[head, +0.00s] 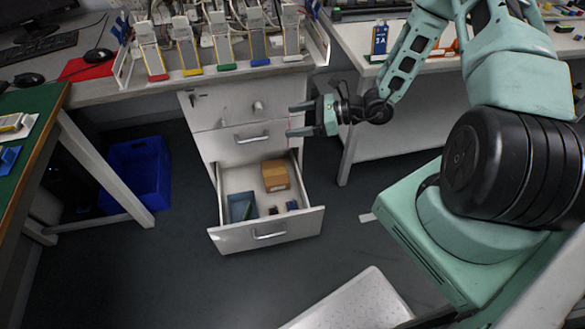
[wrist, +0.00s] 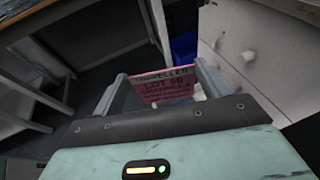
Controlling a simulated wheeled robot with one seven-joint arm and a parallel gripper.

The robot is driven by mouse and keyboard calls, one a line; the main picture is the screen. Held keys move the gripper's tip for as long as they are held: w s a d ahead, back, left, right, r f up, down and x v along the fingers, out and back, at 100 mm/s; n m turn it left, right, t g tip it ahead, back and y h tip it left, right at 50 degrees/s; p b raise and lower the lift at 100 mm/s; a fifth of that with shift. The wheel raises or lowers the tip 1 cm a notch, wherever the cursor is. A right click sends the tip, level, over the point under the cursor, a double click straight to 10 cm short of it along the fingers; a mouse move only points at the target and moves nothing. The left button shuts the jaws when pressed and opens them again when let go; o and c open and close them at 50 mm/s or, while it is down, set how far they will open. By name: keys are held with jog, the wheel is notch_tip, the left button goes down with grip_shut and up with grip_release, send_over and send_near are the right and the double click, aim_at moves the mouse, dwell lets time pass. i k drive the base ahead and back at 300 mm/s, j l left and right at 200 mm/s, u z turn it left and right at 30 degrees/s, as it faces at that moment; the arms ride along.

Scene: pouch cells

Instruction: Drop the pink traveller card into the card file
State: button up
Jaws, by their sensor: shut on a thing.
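The pink traveller card (wrist: 163,87) is between the two fingers of my gripper (wrist: 166,86), with its printed face toward the wrist camera. In the head view my gripper (head: 298,119) is in front of the right side of the drawer unit, above the open drawer's level. There the card shows only as a thin pink edge (head: 290,130). A blue-grey box-like holder (head: 240,206) lies at the left in the open drawer; I cannot tell for sure that it is the card file. The card is apart from it.
The open drawer (head: 265,233) also holds a brown carton (head: 275,175) and small dark items. A blue bin (head: 139,172) stands on the floor at left. The bench above carries a row of coloured-base holders (head: 190,50). Floor in front of the drawer is clear.

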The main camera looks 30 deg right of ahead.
aim_at(236, 210)
jog(key=i+j+z, duration=0.35)
jog(key=j+z, duration=0.3)
jog(key=i+j+z, duration=0.2)
jog(key=j+z, duration=0.15)
jog(key=j, duration=0.15)
jog(key=i+j, duration=0.1)
jog(key=j, duration=0.25)
